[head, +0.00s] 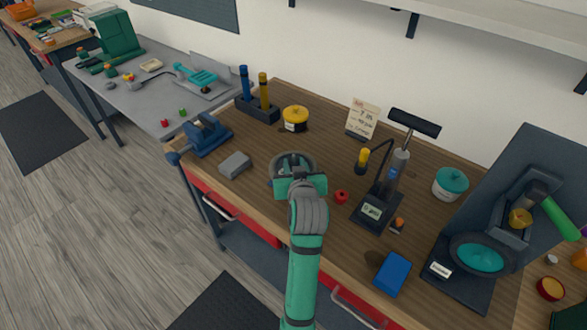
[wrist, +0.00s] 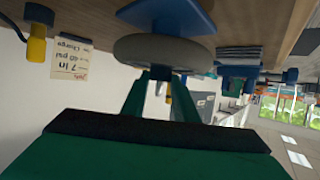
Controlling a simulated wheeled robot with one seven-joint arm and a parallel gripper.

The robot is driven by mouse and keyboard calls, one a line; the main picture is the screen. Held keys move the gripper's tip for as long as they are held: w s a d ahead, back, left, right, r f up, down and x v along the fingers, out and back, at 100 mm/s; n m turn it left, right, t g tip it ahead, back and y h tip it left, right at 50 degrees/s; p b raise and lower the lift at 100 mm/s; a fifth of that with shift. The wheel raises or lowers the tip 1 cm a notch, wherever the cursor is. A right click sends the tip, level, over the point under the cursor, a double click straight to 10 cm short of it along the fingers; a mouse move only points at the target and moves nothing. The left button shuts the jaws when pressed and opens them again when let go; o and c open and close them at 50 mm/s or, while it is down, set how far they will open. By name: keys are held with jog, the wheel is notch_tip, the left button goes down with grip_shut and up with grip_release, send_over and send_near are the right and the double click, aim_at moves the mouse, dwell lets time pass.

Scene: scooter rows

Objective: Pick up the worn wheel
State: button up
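The worn wheel, a grey disc (head: 292,158), sits on the wooden bench in the head view, partly hidden by my gripper. In the wrist view, which is turned upside down, the wheel (wrist: 198,50) lies roughly flat against a blue base (wrist: 168,18). My gripper (head: 299,176) is over the near side of the wheel. In the wrist view its two green fingers (wrist: 162,78) stand apart, with a gap between them. The fingertips reach close to the wheel; whether they touch it is unclear.
A red knob (head: 341,196) and a black pump stand (head: 371,212) are right of my gripper. A grey block (head: 235,164) and a blue vise (head: 206,134) are to its left. A yellow tin (head: 296,119) and a card (head: 363,118) are behind. A blue box (head: 393,273) lies front right.

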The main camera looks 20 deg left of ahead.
grip_shut()
jog(key=shift+r, duration=0.1)
